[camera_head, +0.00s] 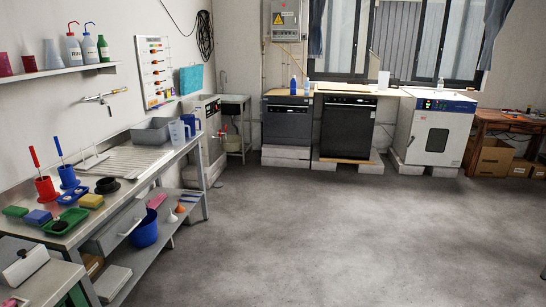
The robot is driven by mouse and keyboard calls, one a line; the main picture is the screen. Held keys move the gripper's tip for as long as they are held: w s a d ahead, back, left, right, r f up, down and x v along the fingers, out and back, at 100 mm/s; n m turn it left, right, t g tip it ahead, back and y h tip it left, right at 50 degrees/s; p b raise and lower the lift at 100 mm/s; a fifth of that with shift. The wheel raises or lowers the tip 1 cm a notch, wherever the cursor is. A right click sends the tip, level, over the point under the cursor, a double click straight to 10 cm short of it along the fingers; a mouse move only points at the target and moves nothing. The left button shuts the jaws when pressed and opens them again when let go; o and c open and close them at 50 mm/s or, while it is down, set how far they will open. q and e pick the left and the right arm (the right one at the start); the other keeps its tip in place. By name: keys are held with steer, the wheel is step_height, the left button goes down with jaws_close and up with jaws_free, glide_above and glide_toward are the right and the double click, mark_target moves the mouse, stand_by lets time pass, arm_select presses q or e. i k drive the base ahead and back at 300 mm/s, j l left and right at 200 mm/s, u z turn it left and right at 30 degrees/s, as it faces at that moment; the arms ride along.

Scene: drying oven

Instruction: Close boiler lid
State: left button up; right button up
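I cannot tell for sure which thing is the boiler. A white-grey boxy appliance (211,112) with a dark panel and a red-handled tap stands at the far end of the left bench; its top is partly hidden and I make out no raised lid. A white drying oven (436,128) with a blue top band and a small dark window stands at the back right, its door looking shut. At the lower left, a pale metal piece with a dark knob (25,263) lies on a near table; I cannot tell whether it is a lid. Neither gripper is in view.
A metal bench (125,183) along the left wall holds brushes, sponges, trays and jugs. A blue bucket (145,229) is on its lower shelf. Two dark-fronted appliances, including a black one (346,128), stand at the back. The grey floor (330,230) is clear.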

mark_target(191, 77)
steer(key=i+z, duration=0.2)
steer(key=i, duration=2.25)
steer(key=i+j+u, duration=0.2)
steer(key=i, duration=0.4)
steer(key=i+l+u, duration=0.2)
steer(key=i, duration=0.45)
steer(key=i+u, duration=0.2)
steer(key=i, duration=0.4)
steer(key=i+l+u, duration=0.2)
steer(key=i, duration=0.45)
steer(key=i+u, duration=0.2)
steer(key=i, duration=0.25)
steer(key=i+l+u, duration=0.2)
steer(key=i, duration=0.25)
steer(key=i+l+u, duration=0.25)
steer(key=i, duration=0.15)
